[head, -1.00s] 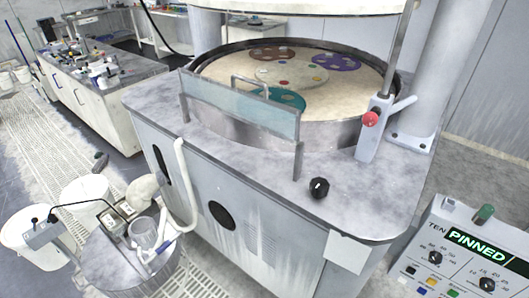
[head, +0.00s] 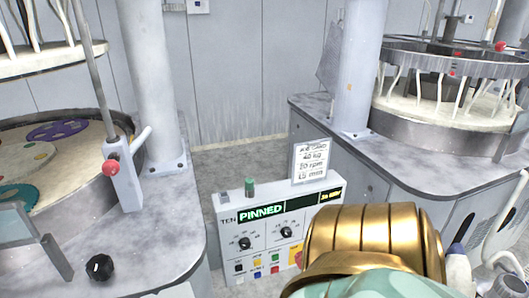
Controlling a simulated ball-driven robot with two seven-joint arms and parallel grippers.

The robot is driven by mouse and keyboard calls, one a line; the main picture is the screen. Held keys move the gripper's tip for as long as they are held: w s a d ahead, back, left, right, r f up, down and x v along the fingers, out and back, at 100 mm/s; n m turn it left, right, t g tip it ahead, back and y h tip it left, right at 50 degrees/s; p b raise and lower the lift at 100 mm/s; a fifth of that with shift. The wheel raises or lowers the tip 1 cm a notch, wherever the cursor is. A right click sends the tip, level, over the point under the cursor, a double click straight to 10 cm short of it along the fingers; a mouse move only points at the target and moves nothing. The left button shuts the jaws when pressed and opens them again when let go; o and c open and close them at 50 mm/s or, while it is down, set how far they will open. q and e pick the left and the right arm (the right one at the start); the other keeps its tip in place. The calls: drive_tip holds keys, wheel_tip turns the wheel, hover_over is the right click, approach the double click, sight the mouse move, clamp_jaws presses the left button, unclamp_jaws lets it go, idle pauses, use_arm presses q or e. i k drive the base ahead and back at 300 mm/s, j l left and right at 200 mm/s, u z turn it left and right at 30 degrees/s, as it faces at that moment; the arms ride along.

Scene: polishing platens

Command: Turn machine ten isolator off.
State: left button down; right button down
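The control box (head: 228,252) marked TEN stands between two polishing machines. Its green display (head: 262,211) reads PINNED. Below are two black dials (head: 244,243) and several small coloured buttons (head: 257,267). At its lower right, a red and yellow part (head: 297,256) shows beside my gold and mint arm, which covers the box's right side; I cannot tell if this is the isolator or how it is set. Neither of my grippers is in view.
A job card (head: 310,160) and a green cylinder (head: 250,188) stand on the box. The left machine has a black knob (head: 100,267) and a red-knobbed lever post (head: 123,184). Another machine (head: 425,150) stands at right. The floor behind the box is clear.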

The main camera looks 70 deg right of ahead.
sight(298, 256)
drive_tip(key=z, duration=2.25)
